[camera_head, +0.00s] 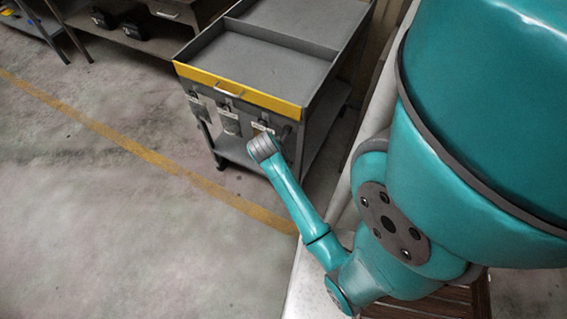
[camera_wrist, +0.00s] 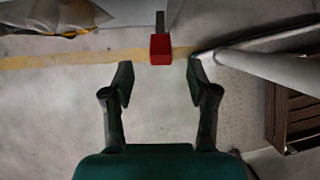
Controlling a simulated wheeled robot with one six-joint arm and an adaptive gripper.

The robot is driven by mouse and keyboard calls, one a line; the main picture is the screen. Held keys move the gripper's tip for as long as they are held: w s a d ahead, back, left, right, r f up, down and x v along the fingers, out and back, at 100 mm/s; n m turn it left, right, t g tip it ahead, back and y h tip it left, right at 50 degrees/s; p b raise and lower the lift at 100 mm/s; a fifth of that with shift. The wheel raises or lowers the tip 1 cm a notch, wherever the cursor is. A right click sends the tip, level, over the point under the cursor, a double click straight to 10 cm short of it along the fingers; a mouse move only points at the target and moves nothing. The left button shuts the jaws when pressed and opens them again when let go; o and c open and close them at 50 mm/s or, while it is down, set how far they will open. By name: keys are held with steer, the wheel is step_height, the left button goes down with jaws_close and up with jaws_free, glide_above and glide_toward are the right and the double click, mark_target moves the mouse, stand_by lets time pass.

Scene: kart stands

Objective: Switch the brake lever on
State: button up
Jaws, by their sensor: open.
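A lever with a red end block (camera_wrist: 160,49) on a grey stem shows at the top centre of the wrist view. I take it to be the brake lever. My gripper (camera_wrist: 159,80) is open and empty, with one dark finger on each side of the picture's middle. The red block shows just beyond the fingertips, between their lines, and I see no contact. In the head view the red block cannot be made out, and my gripper is hidden behind my teal arm, which reaches to the cart's front.
A grey cart (camera_head: 240,98) with a yellow front edge and small fittings on its front stands by my arm. A grey post or rail (camera_wrist: 270,70) runs close to the right finger. A slatted wooden crate (camera_wrist: 297,118) is at the right. Open floor lies left of the cart.

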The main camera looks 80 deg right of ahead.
steer(key=v, duration=0.3)
steer(key=shift+r, duration=0.2)
steer(key=shift+a, duration=0.15)
stand_by(0.3)
